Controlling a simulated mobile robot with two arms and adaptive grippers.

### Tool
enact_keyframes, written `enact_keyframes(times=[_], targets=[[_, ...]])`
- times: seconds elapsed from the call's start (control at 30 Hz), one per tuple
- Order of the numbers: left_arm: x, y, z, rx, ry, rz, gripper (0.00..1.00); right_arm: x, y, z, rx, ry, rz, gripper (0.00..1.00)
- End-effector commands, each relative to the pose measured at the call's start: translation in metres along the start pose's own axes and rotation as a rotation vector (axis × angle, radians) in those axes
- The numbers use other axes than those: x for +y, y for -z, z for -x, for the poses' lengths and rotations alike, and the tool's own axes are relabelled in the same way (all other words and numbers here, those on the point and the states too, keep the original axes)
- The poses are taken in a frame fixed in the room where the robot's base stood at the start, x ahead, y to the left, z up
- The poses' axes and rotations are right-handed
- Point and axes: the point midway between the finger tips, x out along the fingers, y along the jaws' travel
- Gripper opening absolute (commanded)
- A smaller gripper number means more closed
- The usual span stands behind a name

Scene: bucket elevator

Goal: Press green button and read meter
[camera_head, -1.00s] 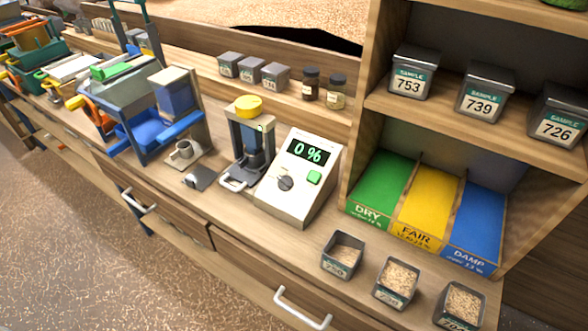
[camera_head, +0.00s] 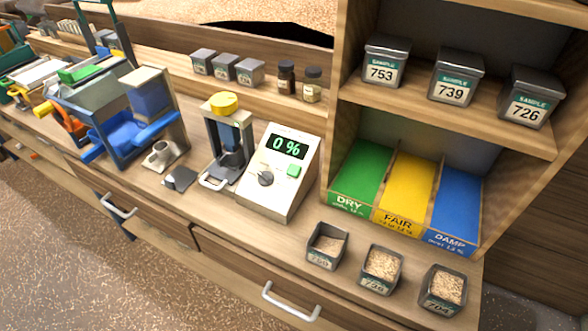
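The meter (camera_head: 279,178) is a cream box with a sloped face, standing on the wooden counter left of the shelf unit. The green button (camera_head: 294,171) is on the face below the display, to the right of a dark round knob (camera_head: 265,178). Nothing covers the button or the display. Neither of my grippers shows in the head view.
A press-like device with a yellow top (camera_head: 224,103) stands just left of the meter. Open sample boxes of grain (camera_head: 381,265) line the counter's front right. Green, yellow and blue bins (camera_head: 404,189) and closed sample boxes (camera_head: 386,62) occupy the shelf unit.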

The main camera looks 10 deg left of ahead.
Motion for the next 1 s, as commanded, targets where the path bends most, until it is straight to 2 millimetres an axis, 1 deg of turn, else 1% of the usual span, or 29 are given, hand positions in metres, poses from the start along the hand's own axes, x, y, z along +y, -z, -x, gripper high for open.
enact_keyframes(times=[0.03,0.07,0.4,1.0], targets=[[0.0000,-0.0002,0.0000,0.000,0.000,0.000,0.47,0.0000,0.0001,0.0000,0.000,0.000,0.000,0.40],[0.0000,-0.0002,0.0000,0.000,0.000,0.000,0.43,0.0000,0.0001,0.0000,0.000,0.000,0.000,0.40],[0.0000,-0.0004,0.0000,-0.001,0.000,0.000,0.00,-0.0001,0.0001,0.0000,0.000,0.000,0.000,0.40],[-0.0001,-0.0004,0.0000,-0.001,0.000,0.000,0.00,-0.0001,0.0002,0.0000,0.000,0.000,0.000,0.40]])
